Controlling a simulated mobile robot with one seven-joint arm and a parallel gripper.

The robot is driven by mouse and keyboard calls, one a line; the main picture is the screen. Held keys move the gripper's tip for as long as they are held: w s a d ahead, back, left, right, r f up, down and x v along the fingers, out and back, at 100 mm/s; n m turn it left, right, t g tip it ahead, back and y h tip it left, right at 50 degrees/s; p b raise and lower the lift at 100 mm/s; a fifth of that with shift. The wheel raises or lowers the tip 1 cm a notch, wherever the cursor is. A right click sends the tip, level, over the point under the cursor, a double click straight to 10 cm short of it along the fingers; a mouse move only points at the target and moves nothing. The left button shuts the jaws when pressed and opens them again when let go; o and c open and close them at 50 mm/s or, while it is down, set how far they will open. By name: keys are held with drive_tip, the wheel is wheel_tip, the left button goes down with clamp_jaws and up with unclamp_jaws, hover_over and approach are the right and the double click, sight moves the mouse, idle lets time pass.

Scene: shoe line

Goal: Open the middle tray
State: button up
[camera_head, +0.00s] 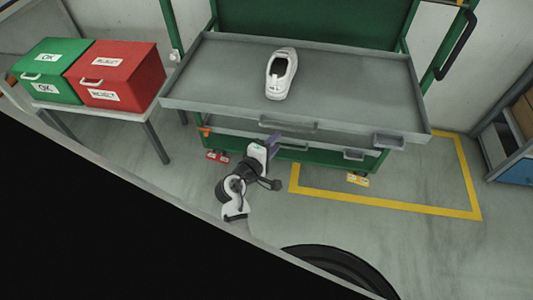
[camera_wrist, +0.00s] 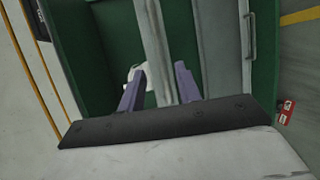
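The green cart (camera_head: 378,165) holds grey trays. A large upper tray (camera_head: 350,95) juts out toward me, with a white shoe (camera_head: 281,74) on it and a bar handle (camera_head: 288,125) on its front edge. Below it, parts of lower grey fronts show, with a small handle (camera_head: 353,155). The upper tray hides much of them, so I cannot tell clearly which is the middle tray. My gripper (camera_head: 274,142) is just below the upper tray's front edge. In the wrist view its purple fingers (camera_wrist: 160,88) are apart, with a grey tray edge (camera_wrist: 155,40) behind the gap.
A green OK box (camera_head: 50,70) and a red REJECT box (camera_head: 118,75) stand on a table at left. A yellow floor line (camera_head: 400,205) runs around the cart's right side. Shelving (camera_head: 510,130) stands at far right. The floor before the cart is mostly clear.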

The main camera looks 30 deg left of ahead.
drive_tip(key=v, duration=0.4)
drive_tip(key=shift+s+b, duration=0.25)
drive_tip(key=shift+b, duration=0.05)
